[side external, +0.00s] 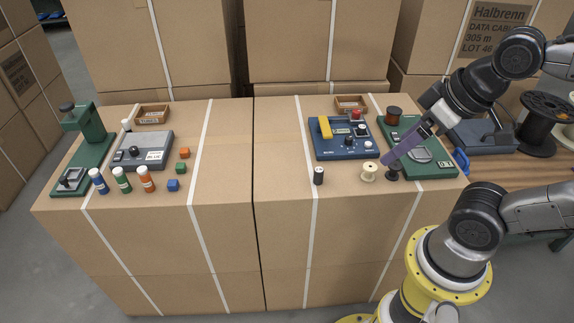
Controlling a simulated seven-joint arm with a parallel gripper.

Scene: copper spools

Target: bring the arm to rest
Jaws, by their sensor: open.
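My gripper (387,161) has purple fingers that point down and left over the right side of the cardboard work surface (281,150). It is open, and I see nothing held in it. A cream spool (369,173) stands just below and left of the fingertips. A small black piece (393,174) is right under them; I cannot tell whether they touch. A copper-brown spool (393,116) stands at the back of the green device (437,168), which my arm partly covers. A black cylinder (318,176) stands at the front.
A blue panel (329,149) with a yellow handle lies left of my gripper. A wooden tray (352,102) is behind it. Bottles, coloured cubes, a grey device (143,152) and a green press (88,147) fill the left side. The middle is clear. Stacked boxes (317,45) stand behind.

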